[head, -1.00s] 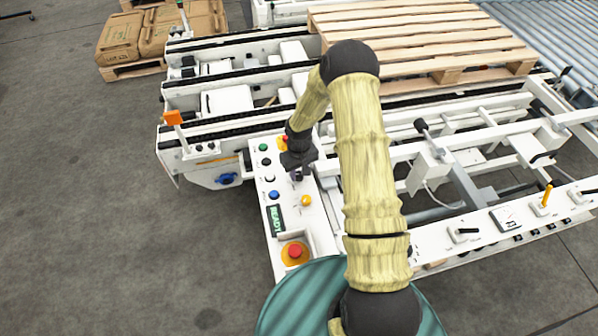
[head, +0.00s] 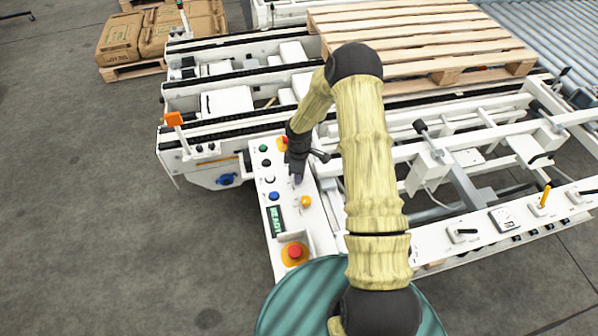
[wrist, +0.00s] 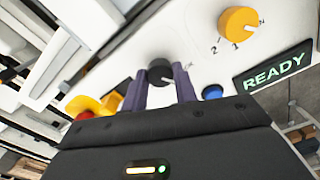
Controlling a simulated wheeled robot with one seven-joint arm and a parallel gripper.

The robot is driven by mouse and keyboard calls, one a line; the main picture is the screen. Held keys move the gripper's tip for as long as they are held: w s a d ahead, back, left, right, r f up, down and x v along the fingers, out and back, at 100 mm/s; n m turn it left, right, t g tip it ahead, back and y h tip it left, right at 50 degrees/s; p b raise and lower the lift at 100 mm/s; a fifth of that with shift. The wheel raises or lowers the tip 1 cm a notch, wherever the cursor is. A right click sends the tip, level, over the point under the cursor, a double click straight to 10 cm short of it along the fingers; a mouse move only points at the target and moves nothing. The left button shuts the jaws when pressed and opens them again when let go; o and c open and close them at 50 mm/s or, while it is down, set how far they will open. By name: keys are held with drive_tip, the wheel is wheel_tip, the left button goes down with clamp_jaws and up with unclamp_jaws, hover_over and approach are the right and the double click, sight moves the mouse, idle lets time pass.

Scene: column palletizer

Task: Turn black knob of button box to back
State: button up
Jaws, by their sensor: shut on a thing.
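The button box (head: 290,255) is a white panel in the middle of the head view, with coloured buttons and a green READY display (head: 276,221). My gripper (head: 297,180) points down at the panel, to the right of the button column. In the wrist view the black knob (wrist: 160,72), with a white pointer line, sits between the tips of the two purple fingers. My gripper (wrist: 166,90) is shut on this knob. In the head view my gripper hides the knob.
A yellow knob (wrist: 238,22) with numbers is close to the black knob, and a blue button (wrist: 212,92) is beside the fingers. A red emergency button (head: 294,251) is at the panel's near end. Conveyor frames and a wooden pallet (head: 420,40) lie beyond.

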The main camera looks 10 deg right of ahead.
drive_tip(key=shift+n, duration=1)
drive_tip(key=shift+w, duration=0.1)
drive_tip(key=o, duration=1)
drive_tip(key=shift+c, duration=0.2)
drive_tip(key=shift+r, duration=0.1)
wheel_tip(320, 180, up, 17)
drive_tip(key=b, duration=0.1)
drive_tip(key=shift+r, duration=0.1)
